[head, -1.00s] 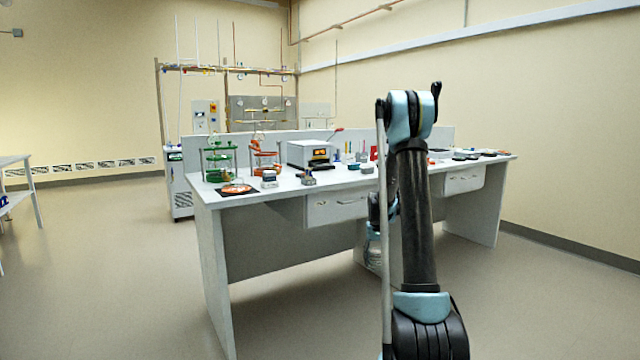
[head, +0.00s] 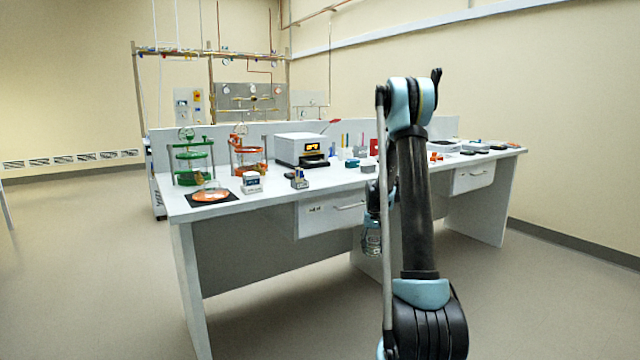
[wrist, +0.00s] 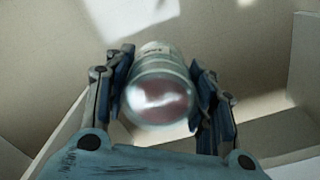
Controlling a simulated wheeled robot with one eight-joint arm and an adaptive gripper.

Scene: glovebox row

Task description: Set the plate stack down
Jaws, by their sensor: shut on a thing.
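My gripper (wrist: 160,92) is shut on the plate stack (wrist: 158,98), a clear round stack with a reddish face. The fingers clasp it from both sides in the wrist view. In the head view the stack (head: 372,242) hangs under my gripper, in front of the bench and lower than its top. My arm partly covers the gripper there. The stack's far end shows a pale band with small dark print in the wrist view.
The long white bench (head: 270,200) carries a green wire rack (head: 190,160), an orange rack (head: 247,157), an orange disc on a dark mat (head: 211,196) and a white instrument (head: 300,149). Small items stand along the bench. The floor left of it is clear.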

